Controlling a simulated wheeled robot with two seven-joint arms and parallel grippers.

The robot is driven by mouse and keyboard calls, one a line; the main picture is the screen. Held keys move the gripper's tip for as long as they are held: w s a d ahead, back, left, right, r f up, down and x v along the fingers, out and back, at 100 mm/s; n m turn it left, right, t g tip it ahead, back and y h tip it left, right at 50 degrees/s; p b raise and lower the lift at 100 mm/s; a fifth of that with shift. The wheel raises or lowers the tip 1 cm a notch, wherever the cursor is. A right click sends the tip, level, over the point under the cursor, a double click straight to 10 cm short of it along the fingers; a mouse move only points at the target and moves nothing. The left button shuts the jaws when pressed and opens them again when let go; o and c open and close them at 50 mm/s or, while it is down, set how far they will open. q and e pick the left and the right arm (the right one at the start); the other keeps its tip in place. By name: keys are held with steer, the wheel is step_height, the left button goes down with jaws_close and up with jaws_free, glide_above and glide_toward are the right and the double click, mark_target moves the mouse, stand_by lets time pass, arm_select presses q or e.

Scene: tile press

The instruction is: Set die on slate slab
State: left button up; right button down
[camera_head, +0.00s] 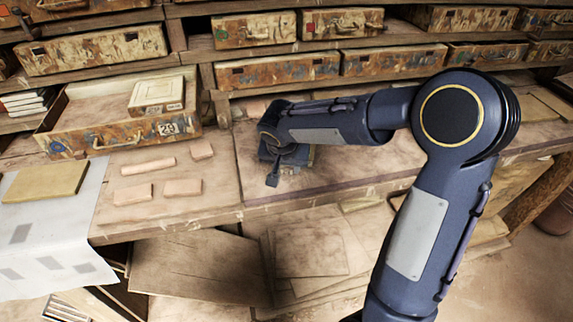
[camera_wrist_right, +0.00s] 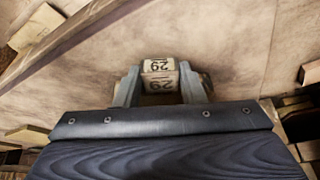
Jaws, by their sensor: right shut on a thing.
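My right gripper (camera_head: 278,165) is low over the bench in the head view, pointing down. In the right wrist view, its two fingers (camera_wrist_right: 160,90) are shut on a pale block marked "29", the die (camera_wrist_right: 159,66). In the head view the arm and gripper mostly hide the die. A broad smooth slab (camera_head: 345,172) with a dark front edge lies under the gripper; I take it for the slate slab, though its colour looks brownish. I cannot tell whether the die touches it. My left gripper is not in view.
An open drawer labelled 29 (camera_head: 72,143) holds a pale block (camera_head: 157,93). Several pinkish tiles (camera_head: 148,166) lie on the bench left of the slab. A white sheet (camera_head: 50,230) bears a yellowish tile (camera_head: 45,181). Shelves of drawers (camera_head: 280,71) stand behind.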

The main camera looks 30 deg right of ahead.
steer(key=shift+f, duration=0.1)
steer(key=c, duration=0.9)
jaws_free()
steer(key=shift+a+r, duration=0.1)
steer(key=shift+r, duration=0.25)
steer(key=v, duration=1.1)
steer(key=s+a+f+n+y, duration=0.1)
steer(key=s+f+n+y, duration=0.1)
steer(key=s, duration=0.5)
steer(key=s+a+f+n+t+y, duration=0.1)
steer(key=s+y, duration=0.1)
steer(key=s, duration=0.5)
steer(key=s+a+f+n+y, duration=0.1)
steer(key=s+f+n+y, duration=0.1)
steer(key=s, duration=0.6)
steer(key=shift+f+n+t+y, duration=0.3)
steer(key=shift+t, duration=0.1)
